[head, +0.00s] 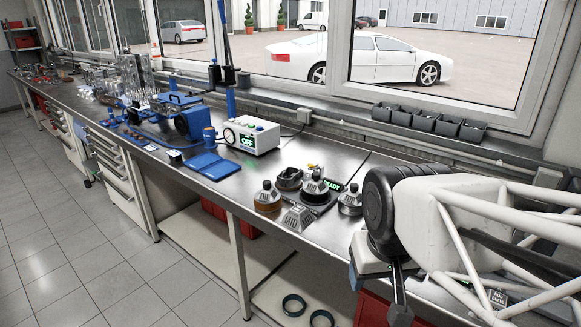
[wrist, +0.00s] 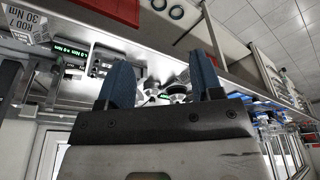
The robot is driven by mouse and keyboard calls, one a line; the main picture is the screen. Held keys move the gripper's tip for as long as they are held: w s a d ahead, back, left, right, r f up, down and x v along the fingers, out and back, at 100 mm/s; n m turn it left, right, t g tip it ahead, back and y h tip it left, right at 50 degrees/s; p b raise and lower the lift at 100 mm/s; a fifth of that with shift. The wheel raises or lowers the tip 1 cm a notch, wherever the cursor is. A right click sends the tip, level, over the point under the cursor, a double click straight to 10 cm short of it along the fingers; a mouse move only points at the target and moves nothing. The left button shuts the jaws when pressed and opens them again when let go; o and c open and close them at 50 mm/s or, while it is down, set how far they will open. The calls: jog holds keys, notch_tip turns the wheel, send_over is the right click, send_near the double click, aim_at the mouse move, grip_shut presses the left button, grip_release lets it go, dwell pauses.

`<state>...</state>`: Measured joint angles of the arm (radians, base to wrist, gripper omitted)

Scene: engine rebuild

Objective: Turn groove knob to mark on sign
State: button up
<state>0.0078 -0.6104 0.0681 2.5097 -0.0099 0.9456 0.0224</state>
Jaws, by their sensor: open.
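My gripper (head: 378,285) is at the right of the head view, over the near right part of the bench. In the wrist view its two blue fingers (wrist: 162,75) stand wide apart with nothing between them. A white sign (wrist: 22,22) with "ROD" and "30 Nm" shows upside down at the upper left of the wrist view. Part of a white sign (head: 498,298) also shows behind my arm in the head view. Dark units with green Nm displays (wrist: 70,50) sit beside the sign in the wrist view. I cannot make out which part is the groove knob.
A white box (head: 262,142) reading "OFF" stands mid-bench. Grey and brown parts (head: 268,198) and a "READY" display (head: 333,186) lie left of my gripper. Dark bins (head: 435,122) line the window sill. Red crates and rings (head: 293,305) are below the steel bench top (head: 225,203).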

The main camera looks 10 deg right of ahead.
jog(key=w+r+m+g, duration=0.1)
jog(key=w+r, duration=0.2)
jog(key=w, duration=1.5)
jog(key=w+r+m, duration=0.1)
jog(key=w+r, duration=0.2)
jog(key=w, duration=1.5)
jog(key=shift+m+g, duration=0.6)
jog(key=shift+g, duration=0.2)
jog(key=w+f, duration=0.5)
jog(key=w, duration=0.6)
jog(key=w+a+f, duration=0.1)
jog(key=w+f, duration=0.5)
jog(key=w, duration=0.6)
jog(key=w+f, duration=0.6)
jog(key=w, duration=0.6)
jog(key=shift+a, duration=0.4)
jog(key=shift+w+f, duration=0.3)
jog(key=shift+w, duration=0.1)
jog(key=shift+f, duration=0.1)
jog(key=shift+a+f, duration=0.1)
jog(key=shift+f, duration=3.7)
